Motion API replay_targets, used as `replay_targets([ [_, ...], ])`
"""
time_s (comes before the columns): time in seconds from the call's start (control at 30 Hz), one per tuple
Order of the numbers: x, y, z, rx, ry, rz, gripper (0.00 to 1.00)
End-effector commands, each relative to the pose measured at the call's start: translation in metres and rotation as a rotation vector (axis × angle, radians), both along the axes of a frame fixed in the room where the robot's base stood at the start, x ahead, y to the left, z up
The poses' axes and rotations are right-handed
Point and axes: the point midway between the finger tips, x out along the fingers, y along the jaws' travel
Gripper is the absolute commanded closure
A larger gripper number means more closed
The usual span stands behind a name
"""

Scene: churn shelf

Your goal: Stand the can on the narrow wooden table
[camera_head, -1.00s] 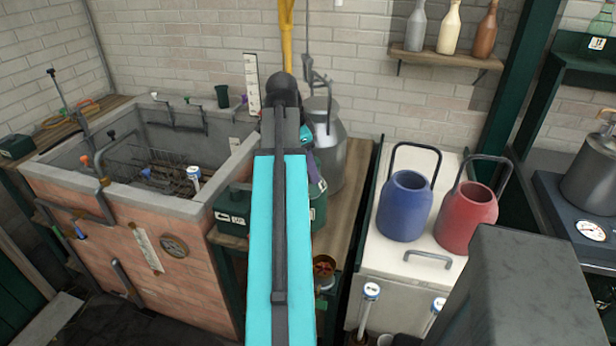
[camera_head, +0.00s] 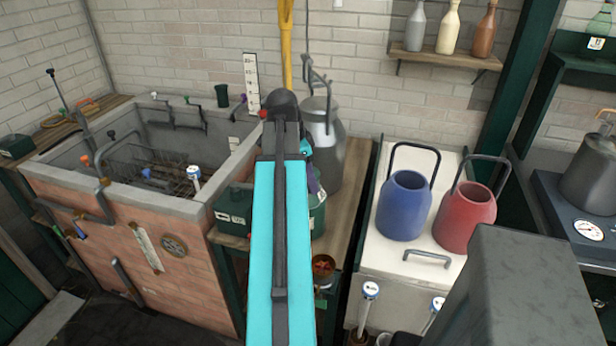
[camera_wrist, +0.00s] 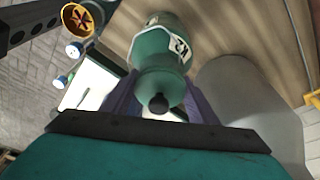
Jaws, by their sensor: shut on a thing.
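A green can (camera_wrist: 168,45) with a white label and a dark cap is between the purple fingers of my gripper (camera_wrist: 160,98) in the wrist view. The jaws are shut on it near its capped end. In the head view my gripper (camera_head: 314,180) is mostly hidden behind my cyan arm, and part of the green can (camera_head: 318,218) shows below it. The can is over the narrow wooden table (camera_head: 349,214), whose wood (camera_wrist: 235,32) also shows in the wrist view. I cannot tell whether its base touches the wood.
A large grey metal churn (camera_head: 329,150) stands close by on the table's back part. A green box (camera_head: 234,208) is left of my arm. A small pot with orange-red contents (camera_head: 323,266) is near the front edge. Blue (camera_head: 405,208) and red (camera_head: 467,219) containers stand right.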

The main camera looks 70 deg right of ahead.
Motion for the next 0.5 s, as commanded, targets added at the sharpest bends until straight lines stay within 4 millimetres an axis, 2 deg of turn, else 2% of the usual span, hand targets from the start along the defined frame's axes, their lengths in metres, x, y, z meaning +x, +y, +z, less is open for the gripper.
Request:
replay_targets([
  [0.07, 0.0000, -0.0001, -0.0009, -0.001, 0.000, 0.000, 1.00],
  [0.1, 0.0002, 0.0001, -0.0018, 0.000, 0.000, 0.000, 0.43],
  [0.2, 0.0002, 0.0002, -0.0016, 0.000, 0.000, 0.000, 0.28],
  [0.5, 0.0006, 0.0002, -0.0013, 0.000, 0.000, 0.001, 0.28],
])
